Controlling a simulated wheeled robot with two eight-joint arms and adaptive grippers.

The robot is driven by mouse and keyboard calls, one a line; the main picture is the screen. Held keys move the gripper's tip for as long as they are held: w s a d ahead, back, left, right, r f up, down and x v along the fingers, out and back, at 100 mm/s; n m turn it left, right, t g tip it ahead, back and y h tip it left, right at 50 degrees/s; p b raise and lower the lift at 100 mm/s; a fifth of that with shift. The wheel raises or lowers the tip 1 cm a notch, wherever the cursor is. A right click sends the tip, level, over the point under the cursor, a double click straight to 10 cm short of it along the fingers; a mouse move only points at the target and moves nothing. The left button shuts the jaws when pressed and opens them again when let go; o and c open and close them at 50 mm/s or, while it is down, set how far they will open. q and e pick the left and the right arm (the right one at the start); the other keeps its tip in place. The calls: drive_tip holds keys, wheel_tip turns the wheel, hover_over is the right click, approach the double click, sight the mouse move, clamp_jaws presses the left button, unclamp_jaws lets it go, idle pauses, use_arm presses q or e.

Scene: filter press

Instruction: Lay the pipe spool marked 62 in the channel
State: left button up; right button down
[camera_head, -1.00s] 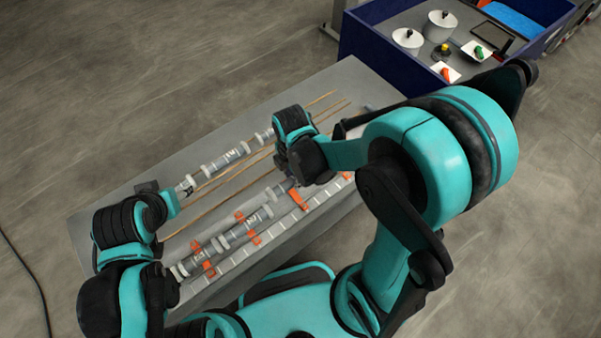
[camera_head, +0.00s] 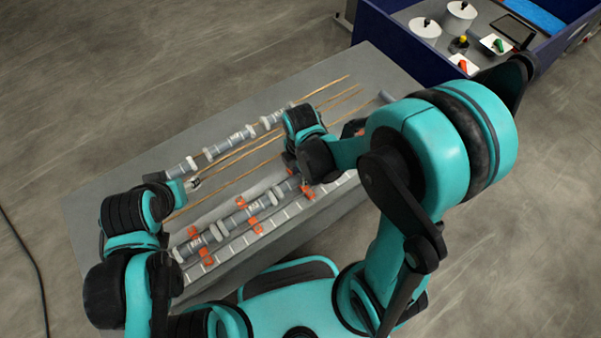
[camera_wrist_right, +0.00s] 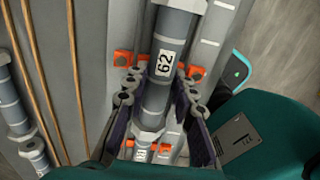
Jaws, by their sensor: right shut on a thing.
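The pipe spool marked 62 (camera_wrist_right: 153,95) is grey with pale collars and a white label. In the right wrist view it lies between the jaws of my right gripper (camera_wrist_right: 158,100), which is shut on it. It is lined up with the channel (camera_head: 222,232), between orange clips (camera_wrist_right: 196,72); I cannot tell whether it rests fully there. In the head view my right gripper (camera_head: 297,172) hides most of this spool. My left gripper (camera_head: 190,184) is by the near left end of the back row of spools; its jaws are unclear.
Other spools (camera_head: 244,212) lie in the channel at the left, between orange clips. A back row of spools (camera_head: 220,148) lies beyond brown rods (camera_head: 235,178). A blue-walled bin (camera_head: 385,42) with pots and small parts stands beyond the table's far right end.

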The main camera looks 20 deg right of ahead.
drive_tip(key=shift+f, duration=0.45)
drive_tip(key=c, duration=1.2)
unclamp_jaws()
wheel_tip(320, 180, up, 12)
